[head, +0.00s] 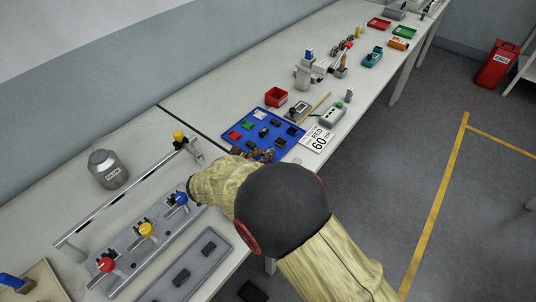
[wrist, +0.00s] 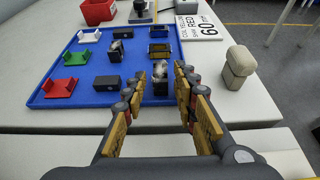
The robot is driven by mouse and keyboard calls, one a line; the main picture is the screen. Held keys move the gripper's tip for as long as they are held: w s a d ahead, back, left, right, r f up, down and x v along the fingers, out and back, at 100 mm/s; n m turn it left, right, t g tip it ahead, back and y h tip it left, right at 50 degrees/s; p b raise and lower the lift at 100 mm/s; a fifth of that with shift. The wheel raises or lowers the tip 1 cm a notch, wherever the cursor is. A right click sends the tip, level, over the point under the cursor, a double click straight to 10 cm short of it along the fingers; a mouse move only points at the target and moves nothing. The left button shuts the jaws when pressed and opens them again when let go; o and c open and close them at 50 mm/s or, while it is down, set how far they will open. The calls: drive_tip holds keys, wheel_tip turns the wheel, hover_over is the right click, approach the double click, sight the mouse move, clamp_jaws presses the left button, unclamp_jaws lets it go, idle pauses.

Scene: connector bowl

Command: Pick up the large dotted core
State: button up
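A blue tray (wrist: 138,62) holds several small blocks and brackets in the wrist view. A dark block with a pale speckled face (wrist: 161,72) stands near the tray's front edge, in line with the gap between my fingers. A second dark speckled block (wrist: 116,50) stands farther back to the left. I cannot tell for certain which is the large dotted core. My gripper (wrist: 158,88) is open, its fingers apart and no hold visible. In the head view my gripper (head: 262,155) is at the near edge of the blue tray (head: 247,146), partly hidden by my arm.
Plain black blocks (wrist: 107,83) and red (wrist: 57,88), green (wrist: 76,57) and white (wrist: 90,36) brackets share the tray. A beige rounded object (wrist: 237,67) stands right of the tray. A printed card (wrist: 198,27) and a red bin (wrist: 97,11) lie beyond.

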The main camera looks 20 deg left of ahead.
drive_tip(key=c, duration=0.6)
clamp_jaws()
drive_tip(key=shift+r+p, duration=0.3)
drive_tip(key=shift+r, duration=0.2)
wheel_tip(320, 180, up, 2)
drive_tip(key=shift+r+p, duration=0.25)
drive_tip(key=shift+p, duration=0.5)
drive_tip(key=s+r+p, duration=0.2)
drive_tip(key=s+r, duration=0.2)
drive_tip(key=s, duration=0.3)
drive_tip(key=s+d+r+p, duration=0.1)
drive_tip(key=s+r+p, duration=0.2)
drive_tip(key=s+r, duration=0.2)
drive_tip(key=shift+s+d+r, duration=0.3)
drive_tip(key=shift+s, duration=0.7)
